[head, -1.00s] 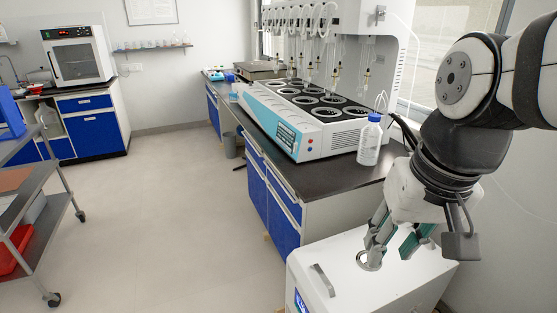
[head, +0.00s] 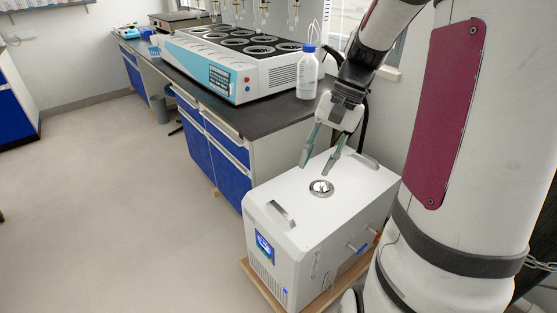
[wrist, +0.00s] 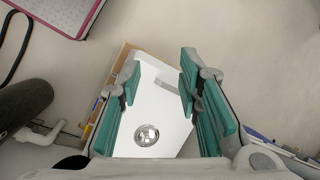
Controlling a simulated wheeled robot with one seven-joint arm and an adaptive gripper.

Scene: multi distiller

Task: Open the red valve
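No red valve shows clearly. A small orange-red spot (head: 377,235) is at the right side of the white box-shaped unit (head: 300,222), beside silver pipe stubs (head: 357,248); it is too small to identify. In the wrist view, small orange bits (wrist: 96,104) show along the unit's left edge, partly hidden by a finger. My gripper (head: 318,168) is open and empty above the back of the unit's top. In the wrist view my gripper (wrist: 160,100) has its two green-lined fingers wide apart over the white top.
The unit has a round metal cap (head: 321,188) and a handle (head: 281,213) on top, and stands on a wooden base (head: 262,288). The dark bench (head: 250,118) behind holds a distiller (head: 235,68) and a blue-capped bottle (head: 307,75). Floor at left is clear.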

